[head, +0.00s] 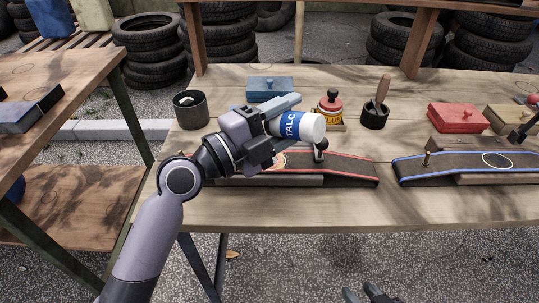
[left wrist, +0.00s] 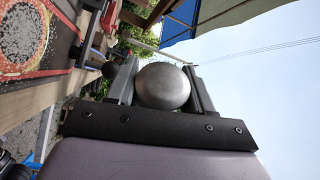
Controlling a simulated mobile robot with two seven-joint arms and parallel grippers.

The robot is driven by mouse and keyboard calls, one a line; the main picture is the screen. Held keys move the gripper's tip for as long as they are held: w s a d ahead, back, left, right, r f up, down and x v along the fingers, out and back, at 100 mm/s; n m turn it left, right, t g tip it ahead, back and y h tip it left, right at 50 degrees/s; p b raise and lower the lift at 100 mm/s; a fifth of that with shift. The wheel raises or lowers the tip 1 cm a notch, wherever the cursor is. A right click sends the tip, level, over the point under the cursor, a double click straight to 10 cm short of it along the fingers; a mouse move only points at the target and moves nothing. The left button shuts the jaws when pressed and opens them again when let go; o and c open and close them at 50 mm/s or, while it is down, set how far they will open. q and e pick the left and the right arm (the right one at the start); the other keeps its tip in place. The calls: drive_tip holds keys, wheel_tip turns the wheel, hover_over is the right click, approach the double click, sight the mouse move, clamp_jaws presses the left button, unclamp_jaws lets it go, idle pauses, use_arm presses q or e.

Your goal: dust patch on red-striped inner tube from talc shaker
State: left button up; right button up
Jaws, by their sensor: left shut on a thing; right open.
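The talc shaker (head: 292,126), white with a blue TALC label, is held sideways by my left gripper (head: 279,124), above the red-striped inner tube (head: 345,170). Its white end points right in the head view. In the left wrist view its round grey end (left wrist: 163,87) sits between the fingers. My gripper hides part of the tube and most of the patch area in the head view. In the left wrist view the round patch area (left wrist: 22,38) shows at upper left, covered with pale speckles. My right gripper (head: 364,294) is open and empty at the bottom edge, off the bench.
A blue-striped tube (head: 460,168) lies at right. Behind stand a dark cup (head: 190,109), a blue box (head: 270,87), a red-topped yellow tin (head: 329,108), a wooden-handled tool in a dark pot (head: 375,113) and a red box (head: 458,117). The front bench strip is clear.

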use_arm(q)
drive_tip(key=shift+f+b, duration=1.15)
drive_tip(key=shift+b, duration=0.05)
drive_tip(key=shift+r+p, duration=0.8)
drive_tip(key=shift+r, duration=0.45)
wheel_tip(320, 180, down, 2)
drive_tip(key=b, duration=0.2)
drive_tip(key=shift+f+b, duration=0.2)
drive_tip(key=shift+b, duration=0.1)
drive_tip(key=shift+r+p, duration=0.85)
drive_tip(key=shift+r, duration=0.35)
